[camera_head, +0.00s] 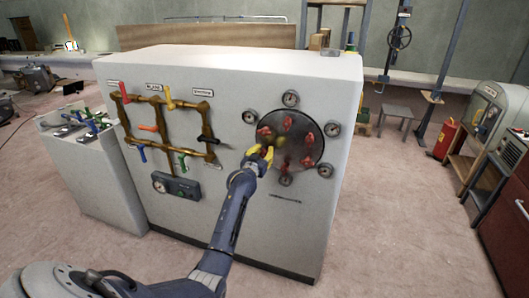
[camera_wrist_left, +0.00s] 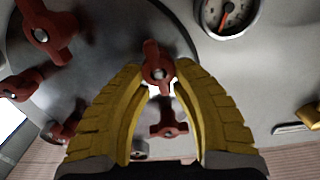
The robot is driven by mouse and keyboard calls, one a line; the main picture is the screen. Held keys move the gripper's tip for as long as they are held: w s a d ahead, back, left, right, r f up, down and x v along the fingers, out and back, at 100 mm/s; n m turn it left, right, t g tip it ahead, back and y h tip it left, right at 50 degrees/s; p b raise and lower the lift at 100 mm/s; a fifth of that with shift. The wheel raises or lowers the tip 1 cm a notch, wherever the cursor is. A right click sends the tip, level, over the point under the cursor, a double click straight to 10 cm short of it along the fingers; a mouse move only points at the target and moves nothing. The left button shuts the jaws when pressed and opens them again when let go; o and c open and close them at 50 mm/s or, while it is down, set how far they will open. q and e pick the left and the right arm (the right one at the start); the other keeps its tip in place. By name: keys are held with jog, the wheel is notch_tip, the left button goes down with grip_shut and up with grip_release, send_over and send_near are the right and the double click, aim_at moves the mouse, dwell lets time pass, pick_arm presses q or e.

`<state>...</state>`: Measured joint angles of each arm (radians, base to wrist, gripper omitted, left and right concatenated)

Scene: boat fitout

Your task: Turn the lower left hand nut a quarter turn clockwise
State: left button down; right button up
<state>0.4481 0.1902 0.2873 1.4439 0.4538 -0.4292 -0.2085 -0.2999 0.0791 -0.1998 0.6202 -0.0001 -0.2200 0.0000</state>
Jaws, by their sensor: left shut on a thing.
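The round dark plate (camera_head: 296,150) on the white cabinet carries several red wing nuts, among them an upper left one (camera_head: 264,132), a top one (camera_head: 287,122) and a lower right one (camera_head: 307,160). My left gripper (camera_head: 260,156), with yellow fingers, is at the plate's lower left and hides the nut there in the head view. In the left wrist view its fingers (camera_wrist_left: 158,78) close on both sides of a red nut (camera_wrist_left: 157,66), the lower left hand nut. Another red nut (camera_wrist_left: 168,120) shows between the fingers. My right gripper is not in view.
Gauges surround the plate, one at its left (camera_head: 249,117), and one shows close by in the wrist view (camera_wrist_left: 228,14). Brass pipework with coloured handles (camera_head: 160,122) and a grey box with a dial (camera_head: 177,187) are left of my arm.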

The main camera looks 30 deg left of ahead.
pick_arm(q)
jog(key=c, duration=1.1)
grip_release()
jog(key=shift+a, duration=0.1)
jog(key=shift+s+d+f, duration=0.1)
jog(key=shift+s+d, duration=0.1)
jog(key=shift+s, duration=0.25)
jog(key=v, duration=1.1)
